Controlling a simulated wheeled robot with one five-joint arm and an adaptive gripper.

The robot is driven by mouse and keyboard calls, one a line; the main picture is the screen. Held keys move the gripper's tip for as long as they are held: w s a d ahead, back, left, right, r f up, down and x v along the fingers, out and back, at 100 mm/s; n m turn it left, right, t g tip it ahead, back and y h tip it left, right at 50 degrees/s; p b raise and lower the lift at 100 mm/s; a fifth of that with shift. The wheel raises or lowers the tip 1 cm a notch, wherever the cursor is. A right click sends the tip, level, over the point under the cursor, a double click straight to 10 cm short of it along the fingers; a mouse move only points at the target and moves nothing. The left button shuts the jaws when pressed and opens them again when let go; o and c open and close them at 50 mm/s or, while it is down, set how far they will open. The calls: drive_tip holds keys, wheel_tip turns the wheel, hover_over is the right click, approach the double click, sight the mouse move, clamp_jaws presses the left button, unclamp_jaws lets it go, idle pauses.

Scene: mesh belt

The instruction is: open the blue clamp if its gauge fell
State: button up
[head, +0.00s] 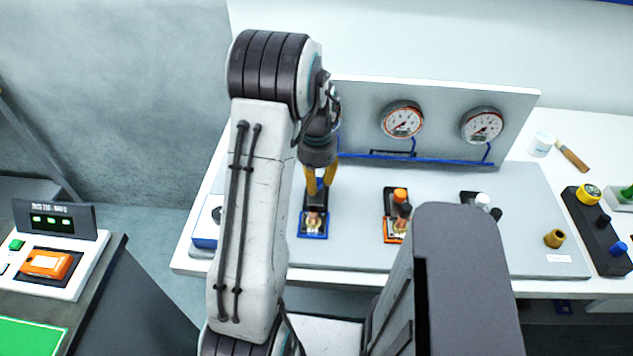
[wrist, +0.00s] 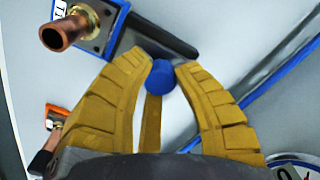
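The blue clamp (head: 313,234) has a blue base with a copper fitting and stands at the left of the grey bench plate. My gripper (head: 320,187) is above its rear part. In the wrist view, my yellow fingertips (wrist: 161,66) lie on either side of a blue knob (wrist: 162,75). They look very close to it, but I cannot tell whether they press on it. A copper pipe end (wrist: 62,34) shows at upper left. Two round gauges, left (head: 402,119) and right (head: 482,125), are on the back panel. Their needles are too small to read surely.
An orange clamp (head: 391,233) with an orange knob stands right of the blue one. A white-knobbed clamp (head: 482,199) is further right, partly hidden by my body. A brass piece (head: 554,238) and a dark button box (head: 594,222) are at right. Blue lines run below the gauges.

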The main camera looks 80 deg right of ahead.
sight(317, 179)
drive_tip(key=shift+o, duration=1.4)
drive_tip(key=shift+d, duration=0.3)
drive_tip(key=shift+o, duration=1.1)
drive_tip(key=shift+a, duration=0.1)
drive_tip(key=shift+r, duration=0.1)
wheel_tip(317, 179, up, 12)
